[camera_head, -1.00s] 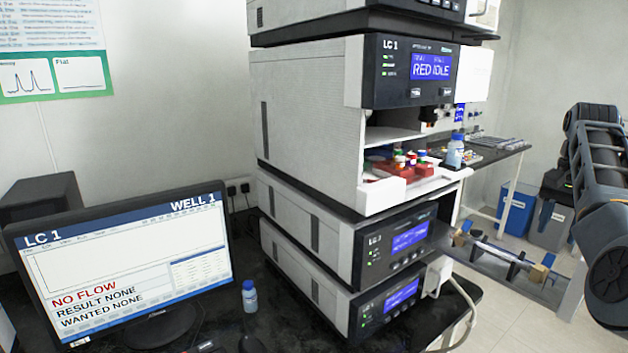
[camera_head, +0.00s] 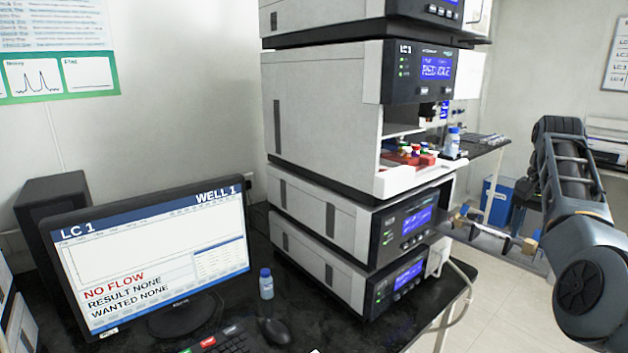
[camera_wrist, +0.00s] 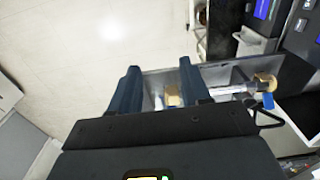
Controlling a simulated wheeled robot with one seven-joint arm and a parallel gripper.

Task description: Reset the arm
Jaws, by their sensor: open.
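My arm (camera_head: 575,205) shows at the right edge of the head view, in the air to the right of the LC 1 stack (camera_head: 325,135). My gripper (camera_wrist: 160,82) is open in the wrist view, with its two dark fingers apart and nothing held between them. Beyond the fingertips, a column with brass-coloured ends (camera_wrist: 226,92) lies across a grey metal tray (camera_wrist: 215,72); one finger partly hides it. The same column (camera_head: 492,236) shows below and left of my arm in the head view. Whether the fingers touch it cannot be told.
A monitor (camera_head: 155,265) reading "NO FLOW" stands on the black bench (camera_head: 345,338), near a small blue-capped bottle (camera_head: 266,285) and mouse (camera_head: 274,331). An open bay in the stack holds red racks (camera_head: 415,158). A blue bin (camera_head: 498,200) stands behind. Pale floor (camera_wrist: 70,50) is clear.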

